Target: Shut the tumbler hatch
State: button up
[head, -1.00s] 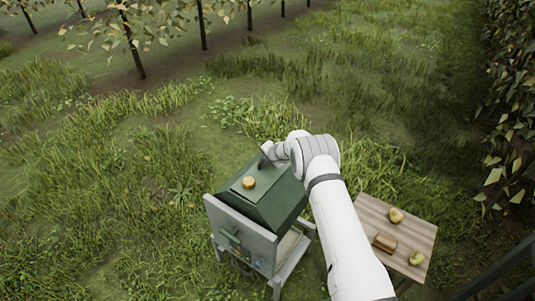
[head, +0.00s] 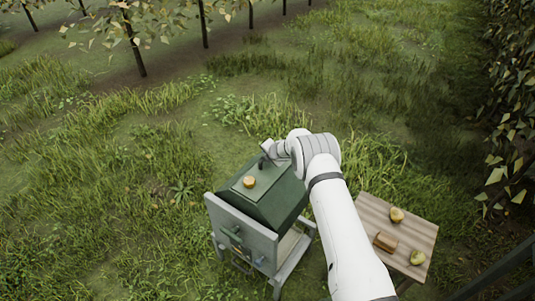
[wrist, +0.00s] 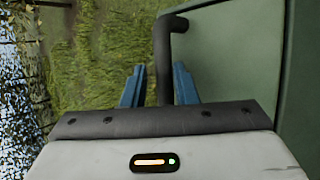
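The green tumbler (head: 283,206) stands on a grey frame in the head view. A lighter green panel, which looks like its hatch (head: 262,187), lies on the upper face; I cannot tell whether it is fully shut. A dark bar handle (wrist: 162,60) rises from the green surface in the wrist view. My gripper (wrist: 159,86) has its two blue fingers on either side of the handle, with a gap at the left finger and the right finger very close.
A yellowish pear or piece of fruit (head: 249,182) rests on the green panel. A wooden table (head: 408,237) to the right holds two fruits (head: 397,215) (head: 417,258) and a brown block (head: 385,242). Grass surrounds the tumbler, with open room to its left.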

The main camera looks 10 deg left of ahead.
jog(key=b+v, duration=0.3)
jog(key=v, duration=0.3)
jog(key=shift+a+b, duration=0.1)
jog(key=shift+b, duration=0.3)
jog(key=shift+v, duration=1)
jog(key=shift+f, duration=0.1)
